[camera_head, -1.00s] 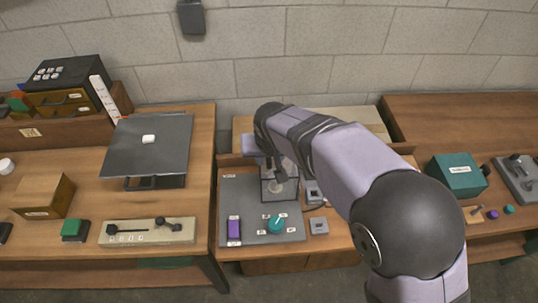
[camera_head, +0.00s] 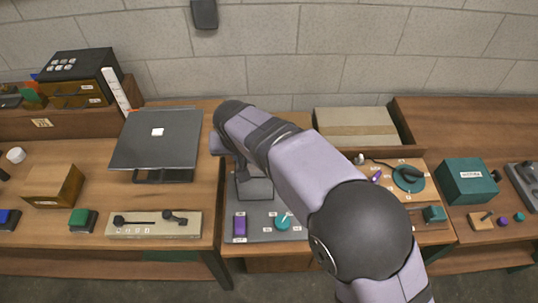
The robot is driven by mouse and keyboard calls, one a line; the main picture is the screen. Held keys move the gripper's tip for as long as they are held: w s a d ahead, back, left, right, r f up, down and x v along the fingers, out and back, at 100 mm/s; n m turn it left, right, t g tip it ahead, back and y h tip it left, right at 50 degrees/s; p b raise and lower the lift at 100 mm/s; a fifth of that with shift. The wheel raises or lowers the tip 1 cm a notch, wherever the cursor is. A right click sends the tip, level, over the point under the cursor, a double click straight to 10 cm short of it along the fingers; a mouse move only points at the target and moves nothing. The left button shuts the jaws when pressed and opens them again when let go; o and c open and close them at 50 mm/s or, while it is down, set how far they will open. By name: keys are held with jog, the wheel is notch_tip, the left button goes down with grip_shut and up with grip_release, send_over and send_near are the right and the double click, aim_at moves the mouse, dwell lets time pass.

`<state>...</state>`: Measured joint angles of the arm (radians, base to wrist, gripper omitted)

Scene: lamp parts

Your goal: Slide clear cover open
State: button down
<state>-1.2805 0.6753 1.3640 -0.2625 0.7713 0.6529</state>
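The clear cover (camera_head: 256,188) is a see-through box shape on the grey panel (camera_head: 262,235), partly hidden by my arm. It stands behind the purple block (camera_head: 240,225) and to the left of the teal knob (camera_head: 283,222). My gripper (camera_head: 241,174) points down at the cover's upper left part. The fingertips are small and dark, so I cannot tell whether they are open or shut, or whether they touch the cover.
A black laptop-like stand (camera_head: 158,140) and a beige slider box (camera_head: 154,225) are on the left table. A teal disc (camera_head: 408,178), a cardboard-coloured box (camera_head: 355,127) and a teal box (camera_head: 467,181) are to the right. My arm crosses the middle.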

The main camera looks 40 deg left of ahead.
jog(key=shift+s+a+r, duration=0.1)
jog(key=shift+s+a, duration=1.25)
jog(key=shift+a, duration=0.05)
jog(key=c, duration=1.8)
grip_release()
jog(key=shift+s+a, duration=0.1)
jog(key=shift+o, duration=0.2)
jog(key=b+v, duration=0.2)
jog(key=v, duration=0.5)
jog(key=shift+r, duration=0.1)
